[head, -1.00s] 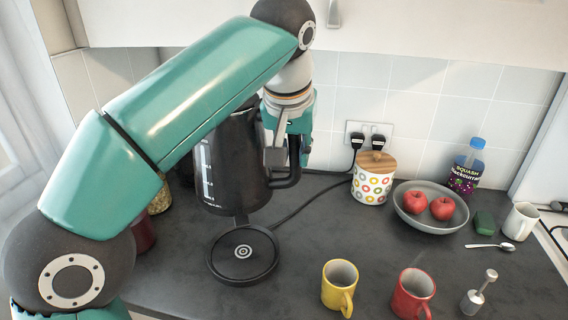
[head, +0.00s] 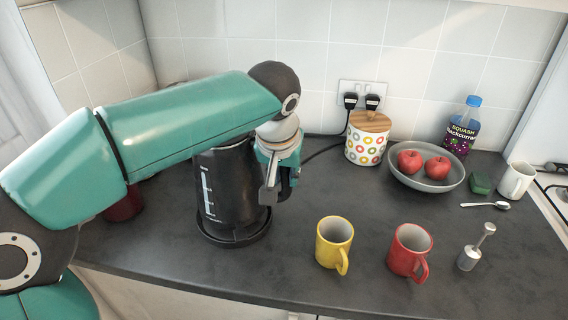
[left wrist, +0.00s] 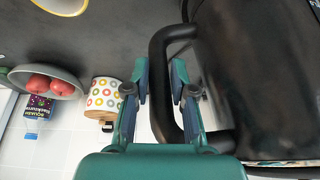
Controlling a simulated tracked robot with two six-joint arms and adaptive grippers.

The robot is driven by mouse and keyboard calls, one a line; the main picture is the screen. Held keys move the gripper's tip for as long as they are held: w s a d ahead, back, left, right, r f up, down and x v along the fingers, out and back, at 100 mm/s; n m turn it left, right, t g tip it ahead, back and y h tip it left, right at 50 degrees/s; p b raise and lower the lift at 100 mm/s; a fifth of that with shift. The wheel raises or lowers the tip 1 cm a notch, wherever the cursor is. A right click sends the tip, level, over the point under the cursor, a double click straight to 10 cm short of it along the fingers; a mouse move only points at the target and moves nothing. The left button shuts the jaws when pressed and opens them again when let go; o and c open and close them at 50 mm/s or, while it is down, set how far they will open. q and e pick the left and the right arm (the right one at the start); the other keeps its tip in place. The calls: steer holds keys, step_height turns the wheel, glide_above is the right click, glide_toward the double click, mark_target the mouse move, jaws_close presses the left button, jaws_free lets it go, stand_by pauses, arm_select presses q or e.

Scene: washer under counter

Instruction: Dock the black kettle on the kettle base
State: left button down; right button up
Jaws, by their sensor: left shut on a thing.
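The black kettle (head: 228,190) stands upright at the left of the counter in the head view, its lower end within the rim of the round black kettle base (head: 236,240). Whether it is fully seated cannot be told. My left gripper (head: 272,190) is at the kettle's right side, shut on its handle. In the left wrist view the fingers (left wrist: 160,90) are on either side of the black handle (left wrist: 160,95), with the kettle body (left wrist: 260,80) at the right. My left forearm hides the kettle's top. My right gripper is not in view.
A yellow mug (head: 334,243) and a red mug (head: 409,252) stand right of the base. Behind are a dotted canister (head: 366,147), a bowl (head: 455,182) of apples and a squash bottle (head: 461,130). A dark red item (head: 124,206) is partly behind my arm.

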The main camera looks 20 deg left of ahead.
mark_target(285, 188)
arm_select(q)
steer(key=shift+f, duration=1.35)
steer(key=shift+f+b, duration=0.15)
steer(key=shift+b, duration=0.2)
steer(key=c, duration=1)
jaws_free()
steer(key=shift+r+p, duration=0.3)
steer(key=shift+s+r, duration=0.15)
steer(key=shift+r, duration=0.15)
steer(key=p+v, duration=0.1)
steer(key=v, duration=1)
steer(key=shift+s+d, duration=0.1)
steer(key=shift+s, duration=0.05)
